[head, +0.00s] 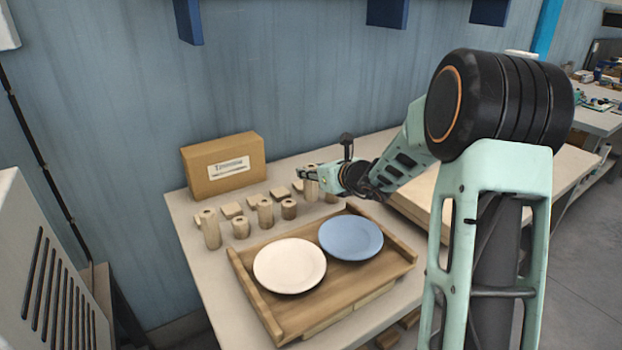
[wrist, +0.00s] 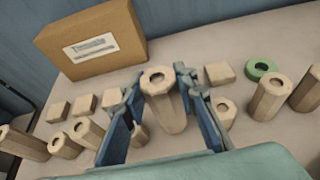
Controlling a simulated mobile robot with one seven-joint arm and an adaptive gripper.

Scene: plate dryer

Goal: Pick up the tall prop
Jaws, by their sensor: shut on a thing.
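A tall wooden prop (wrist: 166,106), a many-sided post with a hole in its top, stands upright between the two fingers of my gripper (wrist: 157,92) in the wrist view. My gripper is shut on this prop, one blue finger pad on each side. In the head view my gripper (head: 307,173) is at the back of the table, and part of the held prop (head: 311,188) shows below the fingers. I cannot tell whether its base touches the table. Another tall prop (head: 211,229) stands at the left, and one more (wrist: 266,97) stands right of my gripper in the wrist view.
A cardboard box (head: 224,166) stands at the back left. Shorter props and flat blocks (head: 231,210) surround the gripper closely. A green ring (wrist: 262,67) lies at the right. In front, a wooden tray (head: 392,268) holds a white plate (head: 289,266) and a blue plate (head: 351,238).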

